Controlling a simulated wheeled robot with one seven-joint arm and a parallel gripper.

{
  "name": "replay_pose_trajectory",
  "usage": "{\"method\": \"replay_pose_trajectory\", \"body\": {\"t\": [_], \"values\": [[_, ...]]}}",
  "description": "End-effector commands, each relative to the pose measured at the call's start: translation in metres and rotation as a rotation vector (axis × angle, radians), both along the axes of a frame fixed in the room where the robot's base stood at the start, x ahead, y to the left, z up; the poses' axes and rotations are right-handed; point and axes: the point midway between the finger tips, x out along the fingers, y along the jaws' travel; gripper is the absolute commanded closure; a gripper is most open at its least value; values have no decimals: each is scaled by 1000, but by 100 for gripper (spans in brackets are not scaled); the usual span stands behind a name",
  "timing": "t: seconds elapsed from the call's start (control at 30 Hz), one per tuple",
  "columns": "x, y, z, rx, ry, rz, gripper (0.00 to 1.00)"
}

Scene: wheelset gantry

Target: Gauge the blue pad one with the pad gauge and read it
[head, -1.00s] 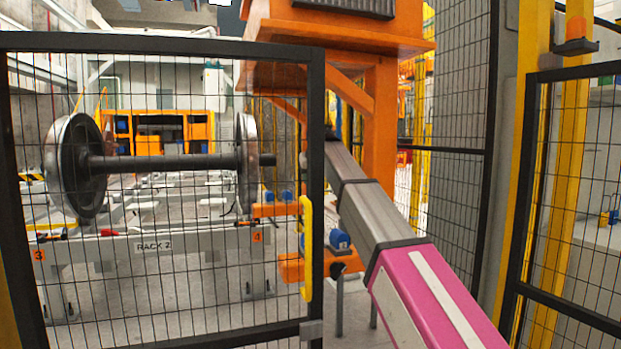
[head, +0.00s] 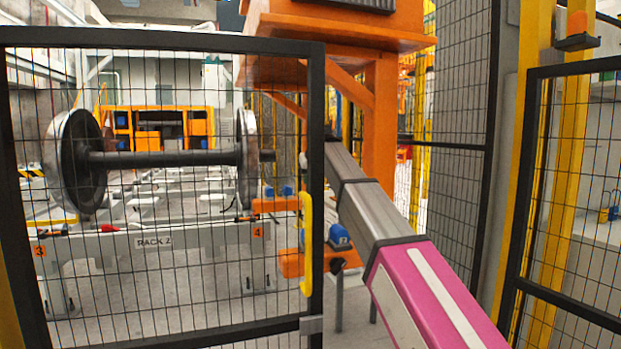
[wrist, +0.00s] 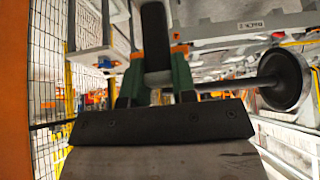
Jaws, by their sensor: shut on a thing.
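In the wrist view my gripper (wrist: 156,62) has green fingers shut on a dark grey, block-like tool (wrist: 155,28), which I take to be the pad gauge. Its face and any reading are not visible. In the head view my arm reaches away past the gate, and its far end and the gripper are hidden. A blue pad (head: 339,237) sits on an orange bracket beside my arm. Smaller blue pieces (head: 287,190) show farther back. I cannot tell which is pad one. No blue pad shows clearly at the gripper.
A black mesh gate (head: 313,130) with a yellow handle (head: 306,245) stands left of my arm. Behind it, a wheelset (head: 165,159) rests over a grey rack (head: 190,255) marked RACK 2. An orange post (head: 380,125) stands close by my arm. More mesh fencing (head: 460,120) is at right.

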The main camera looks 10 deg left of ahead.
Motion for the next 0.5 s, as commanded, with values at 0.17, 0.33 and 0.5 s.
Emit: {"method": "replay_pose_trajectory", "body": {"t": [0.17,0.33,0.5], "values": [[0,0,-3,1,-1,0,100],[0,0,-6,1,-1,0,100],[0,0,-9,0,0,0,100]]}}
